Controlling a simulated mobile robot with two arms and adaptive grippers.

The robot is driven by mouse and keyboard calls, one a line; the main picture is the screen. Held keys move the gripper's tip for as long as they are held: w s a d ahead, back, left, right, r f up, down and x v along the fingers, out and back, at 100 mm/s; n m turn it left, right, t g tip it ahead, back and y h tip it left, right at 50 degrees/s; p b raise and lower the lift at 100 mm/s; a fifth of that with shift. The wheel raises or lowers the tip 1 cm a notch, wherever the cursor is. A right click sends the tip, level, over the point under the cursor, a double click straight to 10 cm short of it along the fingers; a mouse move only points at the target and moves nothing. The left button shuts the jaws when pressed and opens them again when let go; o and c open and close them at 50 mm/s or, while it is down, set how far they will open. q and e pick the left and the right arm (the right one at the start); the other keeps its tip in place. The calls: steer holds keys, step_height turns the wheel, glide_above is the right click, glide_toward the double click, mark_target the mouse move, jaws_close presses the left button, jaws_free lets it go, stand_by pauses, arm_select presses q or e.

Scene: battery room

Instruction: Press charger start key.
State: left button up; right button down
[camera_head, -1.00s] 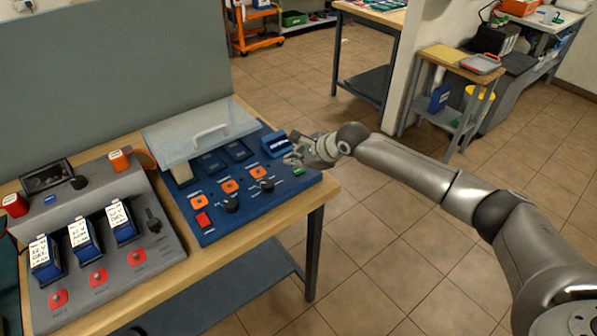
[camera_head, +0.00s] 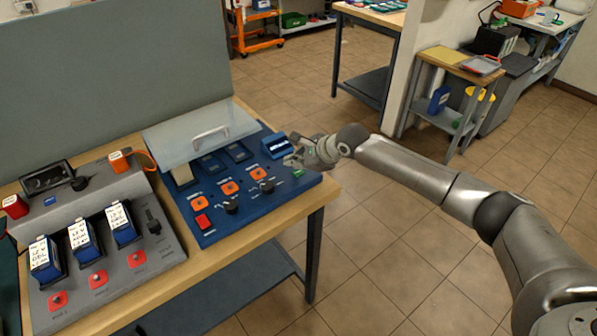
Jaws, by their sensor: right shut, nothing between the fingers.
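The blue charger panel (camera_head: 262,205) sits on the wooden bench. It carries orange square buttons (camera_head: 229,187), black knobs (camera_head: 232,207), a red key (camera_head: 203,221) at its front left and a green key (camera_head: 299,173) at its right edge. A small display (camera_head: 277,145) stands at its back right and looks lit. My right gripper (camera_head: 291,161) is shut and empty, close above the green key. Whether it touches the key cannot be told. My left gripper is not in view.
A clear hinged cover with a handle (camera_head: 211,134) is raised over the panel's back. A grey unit (camera_head: 130,284) with several blue battery packs (camera_head: 82,243) stands to the left. The bench's right edge (camera_head: 332,188) lies just below my right arm.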

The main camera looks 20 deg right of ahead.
mark_target(296, 174)
steer(key=shift+f+p, duration=0.25)
steer(key=shift+p, duration=0.1)
steer(key=shift+f, duration=0.15)
steer(key=shift+f, duration=0.4)
stand_by(0.8)
steer(key=shift+r, duration=0.1)
steer(key=shift+r+p, duration=0.7)
steer(key=shift+p, duration=0.65)
step_height(296, 174, up, 5)
steer(key=p, duration=0.6)
